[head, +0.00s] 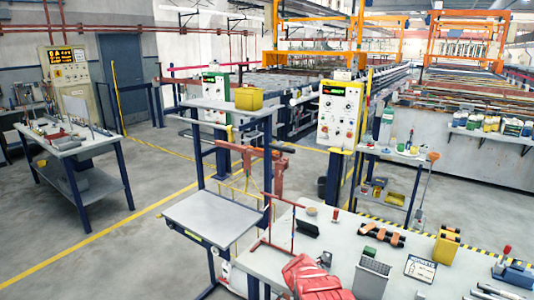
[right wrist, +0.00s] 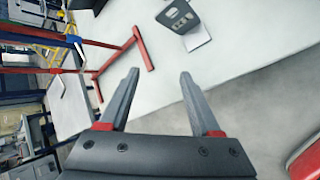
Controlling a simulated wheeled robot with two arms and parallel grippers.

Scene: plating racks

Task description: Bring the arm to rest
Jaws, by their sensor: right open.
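My right gripper (right wrist: 159,78) shows in the right wrist view, its two grey fingers apart with nothing between them. It is above the light grey worktable (right wrist: 235,45). The head view shows neither gripper, and my left gripper is in no view. The worktable also shows in the head view (head: 340,240), at the lower right.
A red bar frame (right wrist: 137,48) and a grey slotted object (right wrist: 178,16) lie beyond the fingertips. On the worktable are red gloves (head: 312,278), a grey finned block (head: 372,277) and a yellow object (head: 446,246). A side table (head: 212,216) stands left of it.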

